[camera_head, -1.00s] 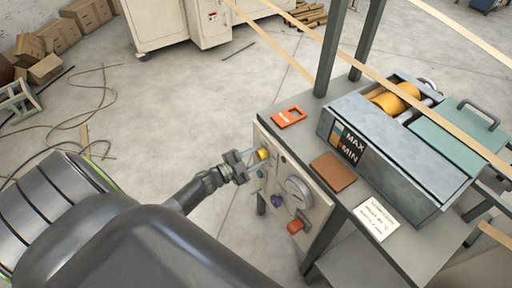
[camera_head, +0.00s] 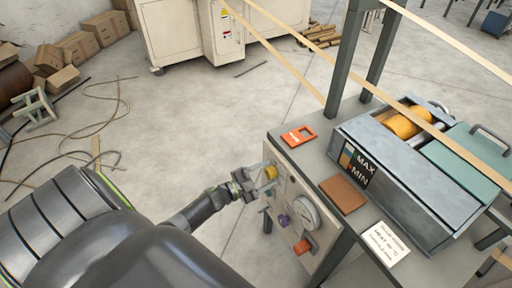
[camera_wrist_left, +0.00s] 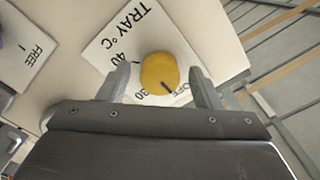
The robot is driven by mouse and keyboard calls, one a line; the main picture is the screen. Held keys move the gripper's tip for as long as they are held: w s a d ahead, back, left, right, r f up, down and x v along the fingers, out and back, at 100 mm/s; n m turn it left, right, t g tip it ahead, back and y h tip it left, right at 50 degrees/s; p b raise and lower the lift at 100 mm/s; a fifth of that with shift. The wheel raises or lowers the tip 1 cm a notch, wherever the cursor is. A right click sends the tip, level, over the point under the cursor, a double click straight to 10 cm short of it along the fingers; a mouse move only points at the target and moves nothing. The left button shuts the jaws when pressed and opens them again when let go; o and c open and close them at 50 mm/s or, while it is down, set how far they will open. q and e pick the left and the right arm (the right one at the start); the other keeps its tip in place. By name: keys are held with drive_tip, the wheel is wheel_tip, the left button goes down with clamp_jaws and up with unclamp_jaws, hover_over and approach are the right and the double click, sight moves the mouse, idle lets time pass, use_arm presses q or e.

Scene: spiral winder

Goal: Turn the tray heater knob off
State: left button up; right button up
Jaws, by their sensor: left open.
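The yellow tray heater knob (camera_head: 270,172) is on the pale front panel (camera_head: 286,186) of the bench. In the left wrist view the knob (camera_wrist_left: 159,71) sits on a white dial plate (camera_wrist_left: 112,48) reading TRAY °C, with 40, 30 and OFF. Its black mark points to the lower right, between 30 and OFF and closer to OFF. My left gripper (camera_head: 262,181) is at the knob, open, with one finger on each side of it in the wrist view (camera_wrist_left: 160,82). Gaps show between fingers and knob. My right gripper is not in view.
A purple knob (camera_head: 284,220), a round gauge (camera_head: 306,217) and an orange-red control (camera_head: 302,247) are lower on the panel. The bench top holds an orange tag (camera_head: 299,135), a brown pad (camera_head: 343,194) and a grey tray (camera_head: 400,195). Dark frame posts (camera_head: 346,60) rise behind.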

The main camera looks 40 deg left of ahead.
use_arm(q)
drive_tip(key=b+v, duration=0.1)
drive_tip(key=v, duration=1.6)
drive_tip(key=shift+s, duration=0.2)
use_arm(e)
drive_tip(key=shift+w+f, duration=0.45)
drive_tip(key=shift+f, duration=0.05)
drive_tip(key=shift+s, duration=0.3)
